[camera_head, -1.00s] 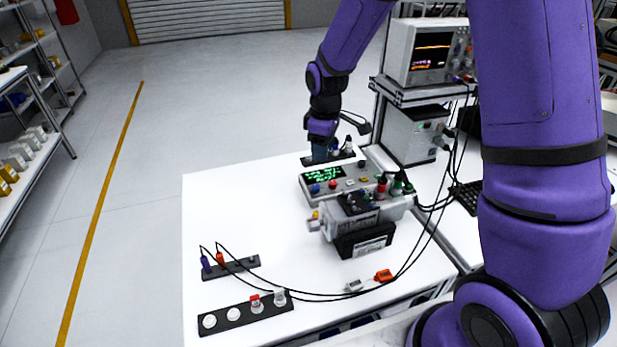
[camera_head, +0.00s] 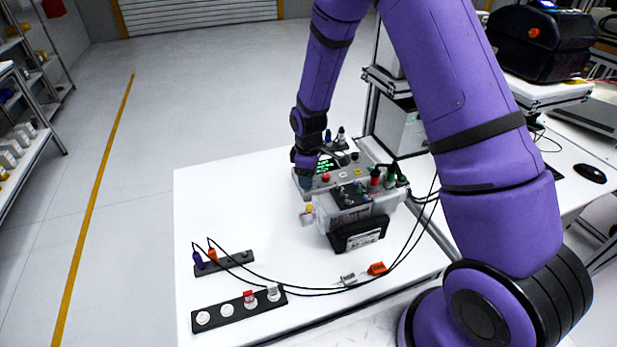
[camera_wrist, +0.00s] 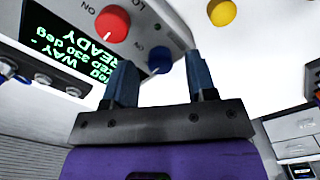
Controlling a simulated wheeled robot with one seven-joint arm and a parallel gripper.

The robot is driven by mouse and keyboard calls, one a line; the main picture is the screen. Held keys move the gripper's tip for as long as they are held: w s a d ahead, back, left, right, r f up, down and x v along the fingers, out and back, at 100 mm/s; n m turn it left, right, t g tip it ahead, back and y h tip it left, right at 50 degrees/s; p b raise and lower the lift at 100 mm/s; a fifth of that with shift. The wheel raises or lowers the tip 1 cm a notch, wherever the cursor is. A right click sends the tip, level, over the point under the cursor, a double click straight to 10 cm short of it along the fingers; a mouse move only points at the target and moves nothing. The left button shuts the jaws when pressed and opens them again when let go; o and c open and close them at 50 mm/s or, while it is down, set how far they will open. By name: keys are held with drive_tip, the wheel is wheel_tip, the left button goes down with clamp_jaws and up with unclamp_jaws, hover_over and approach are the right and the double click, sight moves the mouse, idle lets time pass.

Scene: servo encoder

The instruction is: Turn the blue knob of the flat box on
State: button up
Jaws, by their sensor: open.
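The flat grey box (camera_head: 352,172) lies near the back right of the white table, with a green-text display (camera_wrist: 62,42) and a red knob (camera_wrist: 112,23) on its face. The blue knob (camera_wrist: 160,60) shows at the box's edge in the wrist view, between my two fingertips across the picture. My gripper (camera_wrist: 162,75) is open, one finger to each side of the knob. I cannot tell whether either finger touches it. In the head view my gripper (camera_head: 305,179) is over the box's left end and hides the blue knob.
Black cables cross the table to an orange connector (camera_head: 377,268). Dark strips lie front left; the table's left middle is clear.

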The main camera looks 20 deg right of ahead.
drive_tip(key=shift+f, duration=0.45)
drive_tip(key=c, duration=0.9)
drive_tip(key=shift+c, duration=0.2)
drive_tip(key=shift+m, duration=0.3)
drive_tip(key=m, duration=1.1)
